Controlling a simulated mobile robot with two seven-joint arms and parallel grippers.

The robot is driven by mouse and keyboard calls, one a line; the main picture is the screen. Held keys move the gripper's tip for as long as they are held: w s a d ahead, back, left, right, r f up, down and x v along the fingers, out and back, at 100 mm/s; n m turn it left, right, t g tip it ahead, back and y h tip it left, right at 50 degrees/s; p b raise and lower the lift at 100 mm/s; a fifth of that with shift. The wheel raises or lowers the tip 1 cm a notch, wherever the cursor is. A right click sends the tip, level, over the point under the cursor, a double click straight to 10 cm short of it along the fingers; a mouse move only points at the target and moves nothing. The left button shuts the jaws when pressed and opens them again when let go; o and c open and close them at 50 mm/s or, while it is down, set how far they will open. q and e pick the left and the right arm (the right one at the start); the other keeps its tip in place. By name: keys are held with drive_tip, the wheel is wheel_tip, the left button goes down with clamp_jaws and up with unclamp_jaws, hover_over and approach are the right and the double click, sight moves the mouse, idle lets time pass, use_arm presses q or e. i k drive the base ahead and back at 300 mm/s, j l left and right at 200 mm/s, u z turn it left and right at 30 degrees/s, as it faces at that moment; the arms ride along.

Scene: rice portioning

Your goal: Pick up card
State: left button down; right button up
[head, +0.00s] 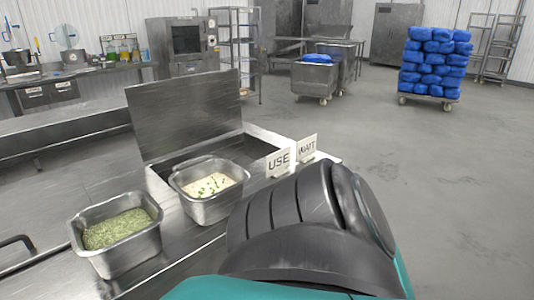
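A white card reading "USE" (279,162) stands upright at the right end of the steel counter. A second white card that appears to read "WAIT" (307,148) stands just behind it to the right. Both cards are apart from my arm, whose large dark, ribbed link fills the lower right foreground and hides the counter in front of them. Neither of my grippers shows in the head view.
A steel pan of rice with green bits (209,207) stands left of the cards, and a pan of green herbs (116,243) is nearer. A raised steel lid (184,115) stands behind. Blue sacks (435,63) are stacked far right; the floor between is clear.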

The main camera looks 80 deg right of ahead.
sight(276, 162)
drive_tip(key=z, duration=0.45)
drive_tip(key=l+z, duration=0.15)
drive_tip(key=z, duration=0.75)
drive_tip(key=l+z, duration=0.1)
drive_tip(key=z, duration=0.8)
drive_tip(key=i+z, duration=0.1)
drive_tip(key=z, duration=0.35)
